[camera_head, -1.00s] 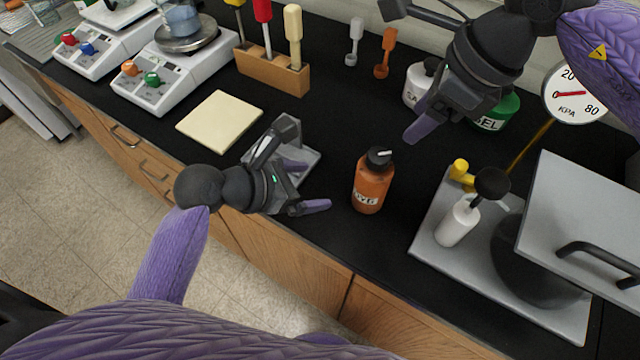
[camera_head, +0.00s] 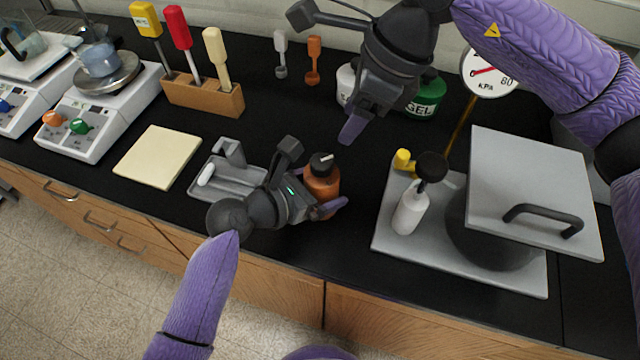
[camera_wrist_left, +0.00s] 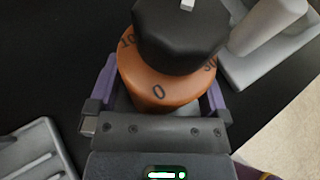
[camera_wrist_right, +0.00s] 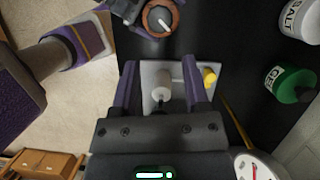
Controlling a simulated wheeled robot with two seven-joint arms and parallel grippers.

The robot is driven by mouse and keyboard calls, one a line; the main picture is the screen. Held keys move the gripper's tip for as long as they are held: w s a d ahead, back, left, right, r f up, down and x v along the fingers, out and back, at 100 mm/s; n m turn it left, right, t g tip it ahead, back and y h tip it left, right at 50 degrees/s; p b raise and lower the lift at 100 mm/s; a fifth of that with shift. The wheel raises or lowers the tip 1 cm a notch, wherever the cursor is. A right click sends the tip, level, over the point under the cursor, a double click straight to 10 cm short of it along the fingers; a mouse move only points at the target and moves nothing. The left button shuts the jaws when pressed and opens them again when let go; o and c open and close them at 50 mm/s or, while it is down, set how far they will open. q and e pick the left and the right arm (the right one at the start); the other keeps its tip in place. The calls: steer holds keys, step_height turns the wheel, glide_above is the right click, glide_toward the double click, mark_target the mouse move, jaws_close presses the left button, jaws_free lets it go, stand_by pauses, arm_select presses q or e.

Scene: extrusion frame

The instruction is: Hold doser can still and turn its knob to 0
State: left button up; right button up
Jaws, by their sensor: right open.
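The doser can (camera_head: 322,184) is an orange bottle standing upright on the black bench, with a black knob (camera_head: 321,160) on top. In the left wrist view the knob (camera_wrist_left: 182,35) has a white mark at its far edge. The 0 on the orange shoulder (camera_wrist_left: 158,92) faces my left palm; a 10 shows at left and a partly hidden number at right. My left gripper (camera_wrist_left: 162,85) has a finger on either side of the can; whether they press on it I cannot tell. My right gripper (camera_head: 352,128) is open and empty above the bench, behind and right of the can.
A grey plate (camera_head: 390,238) with a white bottle, yellow valve and dark pot under a raised lid stands to the right. A green GEL jar (camera_head: 425,98) and white SALT jar stand behind. A grey holder (camera_head: 232,178) and cream pad (camera_head: 158,156) lie to the left.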

mark_target(323, 161)
arm_select(q)
steer(key=c, duration=0.9)
steer(key=shift+c, duration=1)
arm_select(e)
steer(key=shift+o, duration=1.7)
steer(key=shift+s+r+m, duration=0.1)
steer(key=shift+s+m, duration=0.15)
steer(key=shift+m, duration=0.15)
steer(key=m, duration=0.1)
steer(key=s+r+m+t, duration=0.1)
steer(key=shift+s+d+m, duration=0.15)
steer(key=shift+m, duration=0.25)
steer(key=shift+m+t, duration=0.5)
steer(key=x, duration=1.1)
steer(key=shift+s+f, duration=0.1)
steer(key=shift+f, duration=0.2)
jaws_close()
